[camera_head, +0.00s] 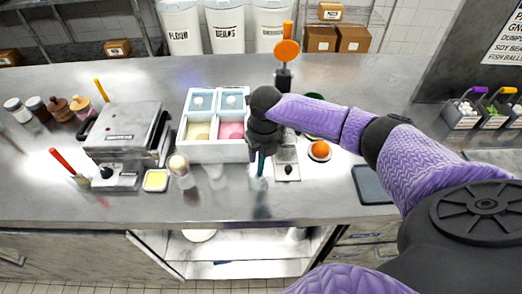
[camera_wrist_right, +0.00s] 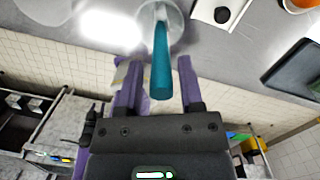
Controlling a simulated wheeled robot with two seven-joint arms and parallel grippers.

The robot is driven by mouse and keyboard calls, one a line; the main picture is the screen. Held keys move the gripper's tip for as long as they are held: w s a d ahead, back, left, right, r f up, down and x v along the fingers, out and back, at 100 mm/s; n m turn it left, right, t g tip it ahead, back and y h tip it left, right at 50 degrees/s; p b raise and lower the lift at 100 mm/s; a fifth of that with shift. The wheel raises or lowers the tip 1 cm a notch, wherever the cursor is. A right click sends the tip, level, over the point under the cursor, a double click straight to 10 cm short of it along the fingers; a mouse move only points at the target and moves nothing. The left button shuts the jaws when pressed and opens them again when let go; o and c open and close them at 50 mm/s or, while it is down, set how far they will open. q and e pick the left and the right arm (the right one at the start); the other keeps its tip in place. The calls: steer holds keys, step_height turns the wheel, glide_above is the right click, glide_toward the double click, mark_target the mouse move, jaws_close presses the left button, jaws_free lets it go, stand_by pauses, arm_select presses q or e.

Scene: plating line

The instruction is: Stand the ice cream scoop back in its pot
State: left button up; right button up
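The ice cream scoop shows as a teal handle (camera_head: 261,163) standing roughly upright from a clear pot (camera_head: 258,183) near the counter's front edge. The handle also shows in the right wrist view (camera_wrist_right: 161,65), with its lower end in the pot (camera_wrist_right: 176,22); the scoop's head is hard to make out. My right gripper (camera_head: 262,148) is above the pot, pointing down. In the wrist view its purple fingers (camera_wrist_right: 159,75) are apart, with the handle between them and a gap on each side. My left gripper is not in view.
A white tub holder (camera_head: 214,153) with yellow and pink ice cream stands left of the pot. Glasses (camera_head: 180,170) and a yellow dish (camera_head: 155,180) are further left, beside a grey press (camera_head: 125,130). An orange (camera_head: 319,149) on a plate and a dark board (camera_head: 371,185) lie right.

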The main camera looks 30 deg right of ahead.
steer(key=shift+o, duration=1.3)
steer(key=r, duration=0.3)
steer(key=r+p, duration=0.1)
steer(key=r, duration=0.2)
steer(key=s+r, duration=0.1)
steer(key=r, duration=0.3)
